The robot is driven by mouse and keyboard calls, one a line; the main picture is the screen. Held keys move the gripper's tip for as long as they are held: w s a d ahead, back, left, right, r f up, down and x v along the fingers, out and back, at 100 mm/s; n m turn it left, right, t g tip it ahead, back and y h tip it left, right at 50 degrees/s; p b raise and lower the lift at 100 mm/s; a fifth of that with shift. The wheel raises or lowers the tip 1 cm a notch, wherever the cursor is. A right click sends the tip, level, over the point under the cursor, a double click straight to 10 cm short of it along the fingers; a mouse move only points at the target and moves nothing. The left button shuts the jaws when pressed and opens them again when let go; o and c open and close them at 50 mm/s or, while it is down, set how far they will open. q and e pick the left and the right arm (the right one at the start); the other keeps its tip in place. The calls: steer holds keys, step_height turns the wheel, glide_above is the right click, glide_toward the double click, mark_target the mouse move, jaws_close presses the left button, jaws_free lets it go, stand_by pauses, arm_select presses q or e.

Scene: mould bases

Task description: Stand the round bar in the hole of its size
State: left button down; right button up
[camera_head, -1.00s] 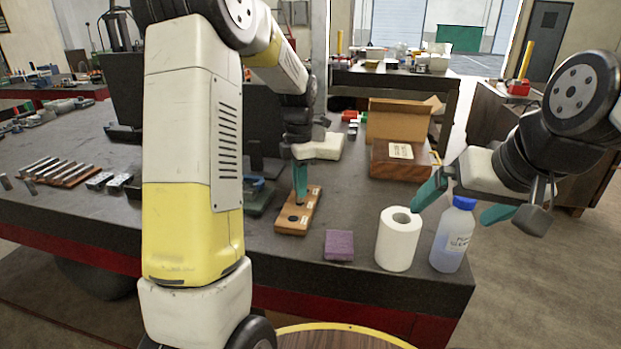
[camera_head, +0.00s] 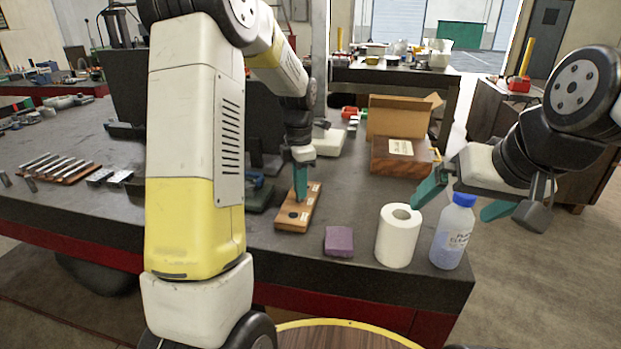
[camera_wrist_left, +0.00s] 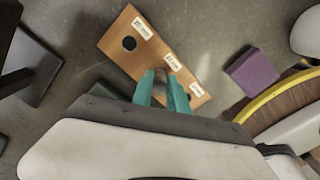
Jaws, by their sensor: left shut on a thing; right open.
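A wooden block (camera_head: 286,225) lies near the front of the dark table, with a dark round hole at its near end and small white labels along one edge. In the left wrist view the block (camera_wrist_left: 148,53) shows that open hole and three labels. My left gripper (camera_head: 301,196) points down over the middle of the block. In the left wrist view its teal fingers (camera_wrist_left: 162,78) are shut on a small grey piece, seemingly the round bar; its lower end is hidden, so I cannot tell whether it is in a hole. My right gripper (camera_head: 462,200) is open and empty beside the bottle.
A purple sponge (camera_head: 339,241), a white paper roll (camera_head: 397,240) and a blue-capped bottle (camera_head: 453,235) stand right of the block. A cardboard box (camera_head: 400,118) and a brown case (camera_head: 398,162) are behind. Several metal bars lie on a rack (camera_head: 78,175) at the left.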

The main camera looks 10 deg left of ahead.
arm_select(q)
steer(key=shift+f, duration=0.5)
stand_by(0.4)
steer(key=c, duration=1.2)
jaws_free()
steer(key=shift+r, duration=0.1)
